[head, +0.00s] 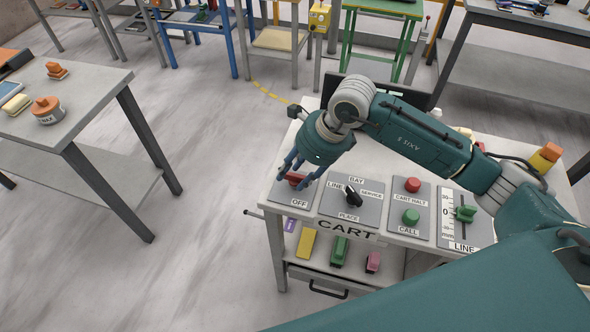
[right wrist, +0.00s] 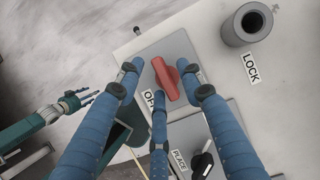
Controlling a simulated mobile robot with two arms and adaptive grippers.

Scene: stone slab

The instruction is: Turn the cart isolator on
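The cart isolator is a red rotary knob (head: 294,180) on a grey plate at the left end of the cart's top, with an OFF label (head: 299,203) in front of it. My right gripper (head: 297,172) points down over the knob in the head view. In the right wrist view its blue fingers (right wrist: 160,82) are spread around the red knob (right wrist: 168,80), with gaps visible, so I see no firm grip. The ON label is not visible. My left gripper (right wrist: 78,104) shows at the left of the right wrist view, fingers apart and empty.
To the right on the cart (head: 345,229) are a black selector (head: 352,194), a red button (head: 412,185), a green button (head: 411,216) and a green slider (head: 465,213). A dark cylinder (right wrist: 247,24) stands by the LOCK label. A table (head: 100,85) stands left across clear floor.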

